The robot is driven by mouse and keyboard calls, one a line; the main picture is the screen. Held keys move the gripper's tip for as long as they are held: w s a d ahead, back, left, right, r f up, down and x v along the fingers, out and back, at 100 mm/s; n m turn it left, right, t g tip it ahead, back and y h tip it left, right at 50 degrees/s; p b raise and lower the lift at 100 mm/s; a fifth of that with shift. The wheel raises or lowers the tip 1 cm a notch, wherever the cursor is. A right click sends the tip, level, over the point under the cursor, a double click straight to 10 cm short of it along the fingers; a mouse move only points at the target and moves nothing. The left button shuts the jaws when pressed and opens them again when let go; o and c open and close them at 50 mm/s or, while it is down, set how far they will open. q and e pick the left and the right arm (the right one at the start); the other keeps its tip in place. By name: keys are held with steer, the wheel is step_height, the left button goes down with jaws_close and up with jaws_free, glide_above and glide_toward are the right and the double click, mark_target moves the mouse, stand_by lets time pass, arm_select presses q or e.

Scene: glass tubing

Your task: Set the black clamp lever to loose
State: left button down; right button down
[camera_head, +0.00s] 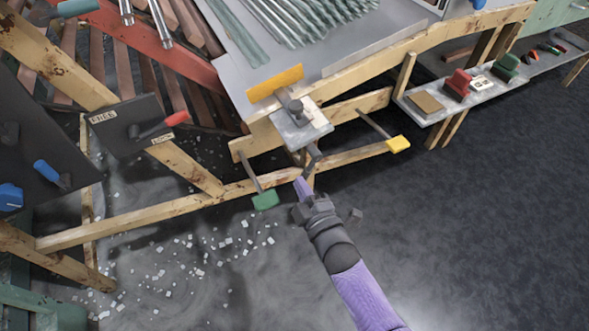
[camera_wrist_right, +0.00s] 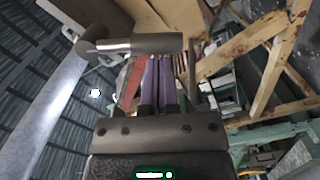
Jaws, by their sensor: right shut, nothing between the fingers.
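A grey clamp-like fitting (camera_head: 297,112) with a rounded knob stands on a pale plate (camera_head: 303,128) at the bench's front edge, below a yellow plate. A short dark lever-like part (camera_head: 314,152) hangs just below it; I cannot tell for sure that it is the black clamp lever. My right gripper (camera_head: 301,186) has purple fingers and is shut and empty, just below that dark part. In the right wrist view its fingers (camera_wrist_right: 160,80) are together beneath a grey cylindrical bar (camera_wrist_right: 145,45); contact is unclear. My left gripper is not in view.
A green pedal-like block (camera_head: 265,200) and a yellow one (camera_head: 398,144) stick out on rods either side. Wooden beams frame the bench. Glass tubes (camera_head: 300,20) lie on top. Dark panels at left carry a red handle (camera_head: 177,118) and a blue handle (camera_head: 46,171). Floor at right is clear.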

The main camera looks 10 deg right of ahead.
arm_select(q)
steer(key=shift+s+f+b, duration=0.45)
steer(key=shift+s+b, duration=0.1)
arm_select(e)
steer(key=n, duration=0.1)
steer(key=d+f+n, duration=0.1)
steer(key=shift+w+d+n, duration=0.1)
steer(key=shift+w+n, duration=0.1)
steer(key=shift+n, duration=0.1)
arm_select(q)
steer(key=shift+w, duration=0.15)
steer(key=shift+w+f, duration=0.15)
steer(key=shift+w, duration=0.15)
